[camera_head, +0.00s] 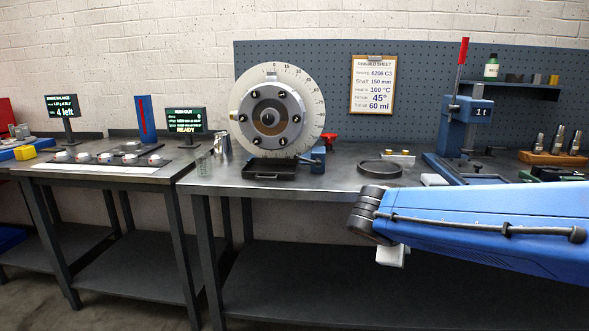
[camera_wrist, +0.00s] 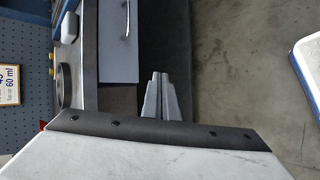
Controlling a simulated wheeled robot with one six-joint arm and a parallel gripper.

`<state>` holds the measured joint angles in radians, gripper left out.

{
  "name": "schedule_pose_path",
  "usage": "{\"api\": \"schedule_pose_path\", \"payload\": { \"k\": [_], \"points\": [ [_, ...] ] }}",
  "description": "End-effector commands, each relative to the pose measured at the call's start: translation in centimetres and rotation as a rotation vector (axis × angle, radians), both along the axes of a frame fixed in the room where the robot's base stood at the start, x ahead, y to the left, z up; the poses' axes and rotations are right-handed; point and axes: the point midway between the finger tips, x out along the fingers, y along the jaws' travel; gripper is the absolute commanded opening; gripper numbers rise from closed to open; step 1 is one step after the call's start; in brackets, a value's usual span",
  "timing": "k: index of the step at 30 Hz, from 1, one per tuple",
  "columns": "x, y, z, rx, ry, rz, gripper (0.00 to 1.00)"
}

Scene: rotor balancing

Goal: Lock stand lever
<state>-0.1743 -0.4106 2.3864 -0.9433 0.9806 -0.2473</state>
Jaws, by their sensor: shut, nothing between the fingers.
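The rotor stand (camera_head: 270,168) is on the middle bench in the head view, with a large graduated disc (camera_head: 305,95) and a bolted hub on it. A red lever (camera_head: 328,137) shows at the right of the stand, just above a small blue block (camera_head: 317,158). It is too small to tell whether the lever is locked. My gripper (camera_wrist: 160,76) is shut and empty in the wrist view, its two grey fingers together. My blue arm crosses the lower right of the head view.
A black round dish (camera_head: 380,169) lies right of the stand; it also shows in the wrist view (camera_wrist: 65,85). A blue press (camera_head: 465,125) with a red-handled lever stands further right. The bench front between stand and dish is clear.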

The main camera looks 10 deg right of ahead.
Motion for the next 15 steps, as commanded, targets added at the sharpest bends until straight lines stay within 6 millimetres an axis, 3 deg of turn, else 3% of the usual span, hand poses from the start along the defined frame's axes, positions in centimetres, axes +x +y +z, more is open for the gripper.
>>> {"api": "schedule_pose_path", "payload": {
  "k": [1,4,8,11,15],
  "points": [
    [2.4,0.1,0.7,-0.095,0.026,0.068,0.0],
    [7.1,0.8,2.6,-0.289,0.065,0.205,0.0],
    [13.3,3.1,4.8,-0.544,0.108,0.386,0.0],
    [18.1,6.1,6.2,-0.743,0.136,0.523,0.0],
    [24.1,11.6,7.4,-1.008,0.16,0.702,0.0]
  ]
}}
